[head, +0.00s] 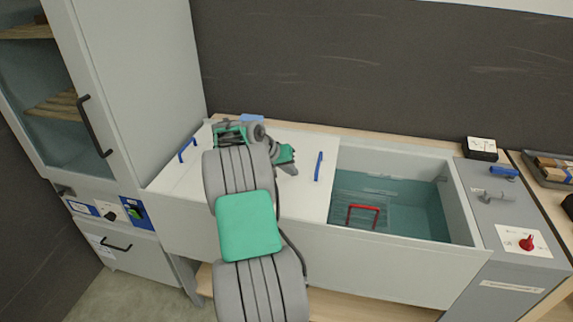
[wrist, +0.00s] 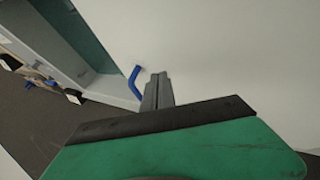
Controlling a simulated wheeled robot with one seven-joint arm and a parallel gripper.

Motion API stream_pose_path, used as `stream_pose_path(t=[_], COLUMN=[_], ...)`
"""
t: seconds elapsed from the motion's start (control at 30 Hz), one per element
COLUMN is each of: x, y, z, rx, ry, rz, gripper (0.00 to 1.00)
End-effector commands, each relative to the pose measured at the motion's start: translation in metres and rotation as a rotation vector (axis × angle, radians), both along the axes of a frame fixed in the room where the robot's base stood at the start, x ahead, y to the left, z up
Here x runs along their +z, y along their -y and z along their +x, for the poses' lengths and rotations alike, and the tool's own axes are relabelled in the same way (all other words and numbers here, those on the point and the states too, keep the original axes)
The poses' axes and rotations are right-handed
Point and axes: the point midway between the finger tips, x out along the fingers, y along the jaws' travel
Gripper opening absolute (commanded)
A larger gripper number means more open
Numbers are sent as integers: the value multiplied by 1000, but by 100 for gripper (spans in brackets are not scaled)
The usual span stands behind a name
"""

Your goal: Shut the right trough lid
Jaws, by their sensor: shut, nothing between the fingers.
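The trough's left part is covered by a flat white lid surface (head: 295,188); I cannot tell whether it is one panel or two stacked. A blue handle (head: 318,166) stands near its right edge, and another blue handle (head: 186,150) is at the left end. The right part of the trough is open, showing teal water (head: 410,205). My gripper (head: 290,160) is over the lid, left of the right-hand handle. In the wrist view my gripper (wrist: 158,92) is shut and empty, close beside the blue handle (wrist: 134,80); I cannot tell whether they touch.
A red handle (head: 363,212) shows inside the open basin. A grey panel with a red knob (head: 527,243) and a blue-handled tap (head: 503,172) is at the right. A tall cabinet (head: 145,85) stands at the left. A dark wall (head: 390,70) is behind.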

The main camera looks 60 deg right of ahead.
Motion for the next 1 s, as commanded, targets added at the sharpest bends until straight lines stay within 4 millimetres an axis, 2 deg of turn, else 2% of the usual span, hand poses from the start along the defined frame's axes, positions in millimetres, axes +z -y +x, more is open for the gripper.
stream_pose_path(t=[0.13,0.3,0.4,1.0], x=[-25,-23,-24,-26], y=[18,32,36,36], z=[-8,-32,-39,-42], rx=[-1,-2,0,20], ry=[-2,1,2,2], rz=[2,2,1,1], gripper=[0,0,0,0])
